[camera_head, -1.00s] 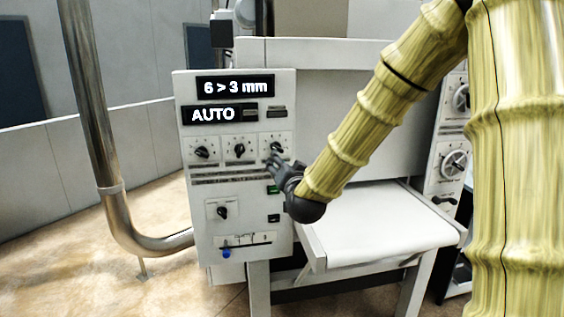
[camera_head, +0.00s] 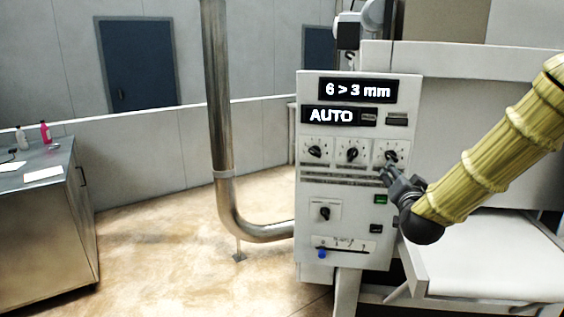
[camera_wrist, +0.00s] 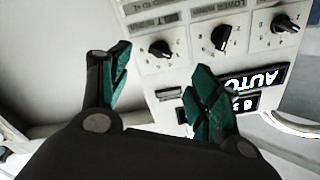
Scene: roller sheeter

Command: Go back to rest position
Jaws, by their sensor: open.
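My gripper (camera_head: 387,175) is in front of the right edge of the sheeter's control panel (camera_head: 345,235), just below the rightmost of three black knobs (camera_head: 391,156). In the wrist view my gripper (camera_wrist: 160,85) has its two green-padded fingers apart with nothing between them. A black knob (camera_wrist: 160,48) shows beyond the gap between the fingers; I cannot tell how far off it is. The panel displays read "6 > 3 mm" (camera_head: 358,91) and "AUTO" (camera_head: 332,116). My arm reaches in from the right.
The white conveyor bed (camera_head: 490,255) lies below and right of my gripper. A metal pipe (camera_head: 217,110) stands left of the panel. A cabinet (camera_head: 45,235) with bottles is at the far left. Open floor (camera_head: 160,260) lies between cabinet and panel.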

